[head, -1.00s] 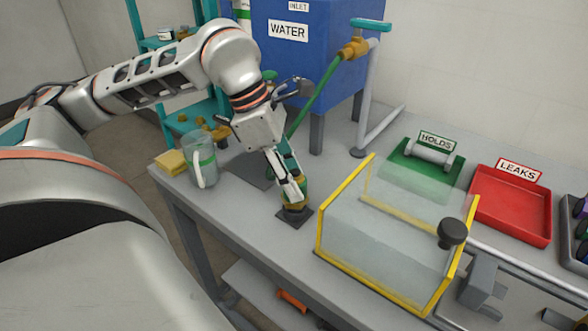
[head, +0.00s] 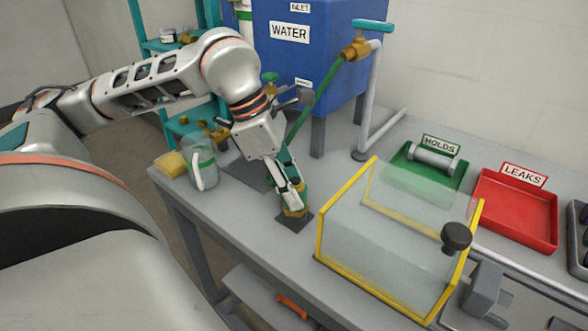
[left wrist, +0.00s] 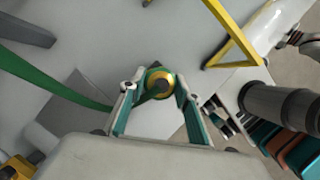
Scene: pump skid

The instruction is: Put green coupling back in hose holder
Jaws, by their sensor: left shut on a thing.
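The green coupling (head: 297,211), a brass-coloured fitting with green on it, stands roughly upright at the dark square hose holder (head: 294,223) on the bench. My left gripper (head: 291,201) is shut on the coupling from above and hides part of it. In the left wrist view the coupling (left wrist: 160,80) sits between the two fingers, its round brass end showing. The green hose (left wrist: 62,86) runs off from it to the left. The gripper covers the seat, so I cannot tell how deep the coupling sits.
A clear guard box with yellow edges (head: 318,232) and a black knob (head: 456,236) stands close to the right. A jug (head: 202,165) and a yellow sponge (head: 170,164) are to the left. Green (head: 455,180) and red (head: 515,209) trays lie farther right. The blue water tank (head: 330,60) is behind.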

